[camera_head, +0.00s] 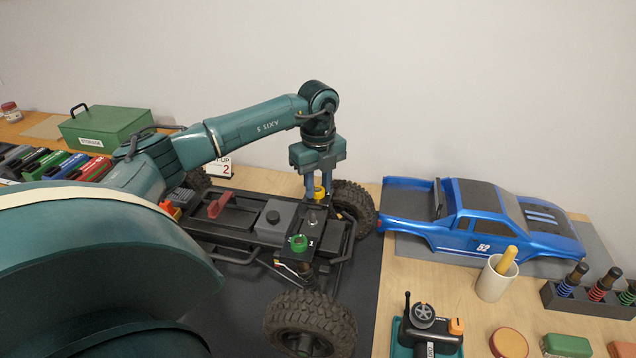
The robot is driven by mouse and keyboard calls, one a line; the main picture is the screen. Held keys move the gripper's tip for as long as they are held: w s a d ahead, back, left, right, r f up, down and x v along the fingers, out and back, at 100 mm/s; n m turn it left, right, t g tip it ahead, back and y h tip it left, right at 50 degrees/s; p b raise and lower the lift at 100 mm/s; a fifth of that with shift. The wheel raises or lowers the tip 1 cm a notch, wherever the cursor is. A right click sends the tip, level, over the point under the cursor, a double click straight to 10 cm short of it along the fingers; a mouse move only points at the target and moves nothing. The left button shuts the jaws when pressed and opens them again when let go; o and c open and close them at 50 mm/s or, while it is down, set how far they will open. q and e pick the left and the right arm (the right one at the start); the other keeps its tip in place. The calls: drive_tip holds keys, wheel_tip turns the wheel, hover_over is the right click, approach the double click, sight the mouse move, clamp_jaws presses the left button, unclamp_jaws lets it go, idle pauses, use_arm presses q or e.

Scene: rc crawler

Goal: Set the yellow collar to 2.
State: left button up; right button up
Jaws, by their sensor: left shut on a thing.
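The yellow collar (319,193) sits on the far shock tower of the crawler chassis (240,232), near the far wheel. My left gripper (317,188) points straight down over it, with its fingers shut on the yellow collar. The fingers hide part of the collar, and its setting mark cannot be read. A green collar (299,243) stands on the near side of the same chassis end, with a small white "1" beside it. A card (222,168) behind my arm shows a red "2"; its other text is partly hidden. My right gripper is not in view.
A blue truck body (480,220) lies on a grey mat at the right. A cup (497,279), a transmitter (428,330) and a rack of shocks (590,297) stand in front of it. A green storage box (105,128) is at the back left. My left arm covers much of the left side.

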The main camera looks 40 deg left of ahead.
use_arm(q)
drive_tip(key=shift+m, duration=1.4)
drive_tip(key=m, duration=0.4)
drive_tip(key=shift+m, duration=0.3)
drive_tip(key=m, duration=0.2)
drive_tip(key=shift+m, duration=1.2)
